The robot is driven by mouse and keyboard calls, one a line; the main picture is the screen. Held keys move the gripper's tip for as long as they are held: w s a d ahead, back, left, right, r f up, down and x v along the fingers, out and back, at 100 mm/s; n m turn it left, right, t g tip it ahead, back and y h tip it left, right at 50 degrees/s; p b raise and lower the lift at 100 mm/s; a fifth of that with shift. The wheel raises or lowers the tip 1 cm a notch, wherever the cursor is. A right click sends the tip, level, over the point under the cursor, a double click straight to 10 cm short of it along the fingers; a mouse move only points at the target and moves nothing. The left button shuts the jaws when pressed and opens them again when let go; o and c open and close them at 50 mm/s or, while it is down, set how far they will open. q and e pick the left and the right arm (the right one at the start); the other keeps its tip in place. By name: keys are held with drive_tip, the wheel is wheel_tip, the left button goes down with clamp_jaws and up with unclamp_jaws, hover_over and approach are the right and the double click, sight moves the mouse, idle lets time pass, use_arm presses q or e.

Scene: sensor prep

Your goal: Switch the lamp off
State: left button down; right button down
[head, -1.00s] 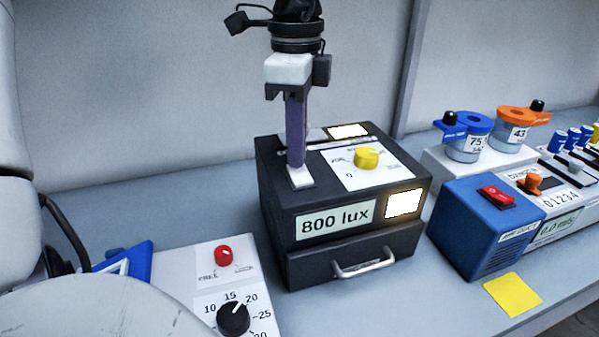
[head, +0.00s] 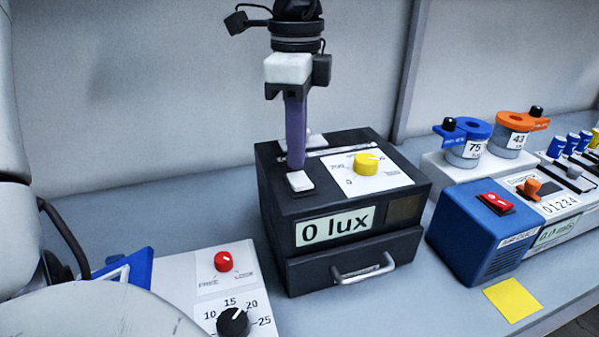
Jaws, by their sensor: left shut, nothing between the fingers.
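The lamp is a black box (head: 285,248) in the middle of the head view. Its display (head: 335,227) reads "0 lux", and its front window (head: 404,208) is dark. On its top are a yellow knob (head: 367,164) on a white scale plate and a white switch part (head: 300,181) at the left. My left gripper (head: 296,163) points down from above, with its purple fingers shut and empty. Its tips are right by the white switch part; I cannot tell whether they touch it. My right gripper is not in view.
A panel with a red knob (head: 223,261) and a black dial (head: 233,322) stands at front left. A blue box with a red switch (head: 496,203) stands at right, behind a yellow note (head: 513,299). Blue (head: 466,143) and orange-topped (head: 517,133) jars stand at back right.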

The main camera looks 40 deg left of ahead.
sight(297, 175)
use_arm(q)
drive_tip(key=shift+r+p, duration=1.4)
drive_tip(key=shift+r, duration=1.15)
